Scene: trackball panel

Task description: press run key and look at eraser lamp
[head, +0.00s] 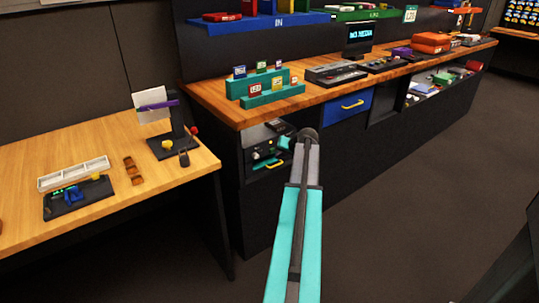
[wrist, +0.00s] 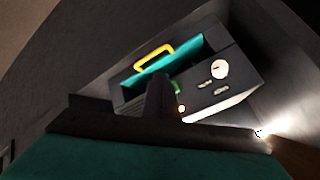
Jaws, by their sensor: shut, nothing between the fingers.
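A dark grey box, which appears to be the eraser (wrist: 228,73), sits tilted in the wrist view. Its front has a white round dial, small labels too blurred to read, and a teal drawer with a yellow handle (wrist: 153,55). My gripper (wrist: 160,82) is shut and empty, right in front of the box; contact with the key cannot be told. In the head view my arm reaches toward the open bay under the counter.
The bay (head: 252,190) has dark walls close around the box. A bright light shows at the right in the wrist view. Above is a wooden counter (head: 215,105) with teal stepped racks (head: 275,96). A wooden table (head: 110,215) stands at left. The floor at right is clear.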

